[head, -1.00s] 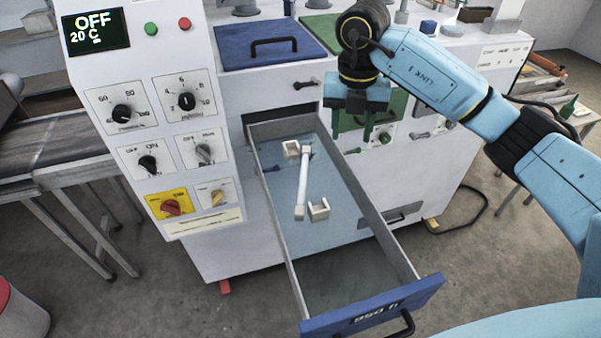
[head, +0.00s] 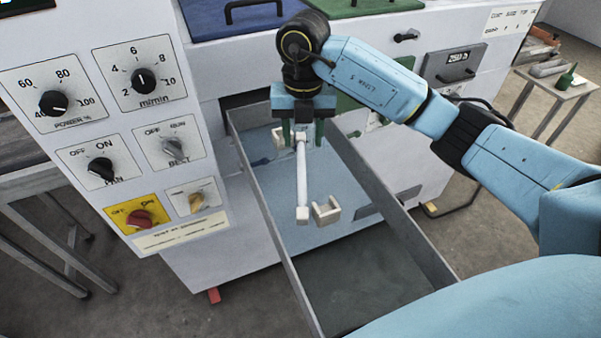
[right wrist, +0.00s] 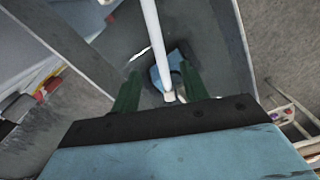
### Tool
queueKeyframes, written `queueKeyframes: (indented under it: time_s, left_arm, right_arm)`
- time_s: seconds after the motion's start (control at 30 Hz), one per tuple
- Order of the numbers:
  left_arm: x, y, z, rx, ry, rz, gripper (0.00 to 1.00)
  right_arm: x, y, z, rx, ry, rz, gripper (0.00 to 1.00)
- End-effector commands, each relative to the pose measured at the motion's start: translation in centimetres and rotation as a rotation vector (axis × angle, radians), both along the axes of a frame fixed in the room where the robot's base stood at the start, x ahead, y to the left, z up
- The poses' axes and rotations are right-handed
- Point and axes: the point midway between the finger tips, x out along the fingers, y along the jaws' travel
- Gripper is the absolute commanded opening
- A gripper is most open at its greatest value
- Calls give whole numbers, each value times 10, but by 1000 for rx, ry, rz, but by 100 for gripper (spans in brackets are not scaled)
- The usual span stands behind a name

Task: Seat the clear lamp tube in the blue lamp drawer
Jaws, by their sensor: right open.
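The drawer (head: 410,228) stands pulled out of the machine; its blue front is outside the head view now. The lamp tube (head: 302,177), pale with whitish end caps, is in the drawer, slanted between two cream U-shaped holders. The far holder (head: 279,137) is left of its far end; the near holder (head: 326,210) is right of its near end. It appears out of both. My right gripper (head: 302,143) is open, its green fingers either side of the tube's far end. The right wrist view shows the tube (right wrist: 154,40) between the fingers (right wrist: 160,88). Contact is unclear.
The control panel (head: 120,110) with knobs rises left of the drawer. Blue (head: 235,18) and green (head: 345,8) lids are on the machine behind. A side table (head: 558,85) with small items stands at the right. The drawer's near floor is bare.

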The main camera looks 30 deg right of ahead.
Motion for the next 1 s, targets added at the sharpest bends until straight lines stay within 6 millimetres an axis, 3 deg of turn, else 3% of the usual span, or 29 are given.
queueKeyframes:
  time_s: [0.13,0.43,0.7,1.0]
  left_arm:
    - [2,0,4,-1,-3,0,36]
    - [7,-1,9,-2,-12,0,36]
    - [7,-1,18,-2,-12,0,36]
    - [6,-1,17,-1,-10,0,36]
  right_arm:
    - [0,-1,-26,-1,3,-3,45]
    - [-1,1,-52,-2,3,-2,45]
    - [-1,3,-89,-2,1,-2,45]
    - [0,2,-95,-2,-1,-1,45]
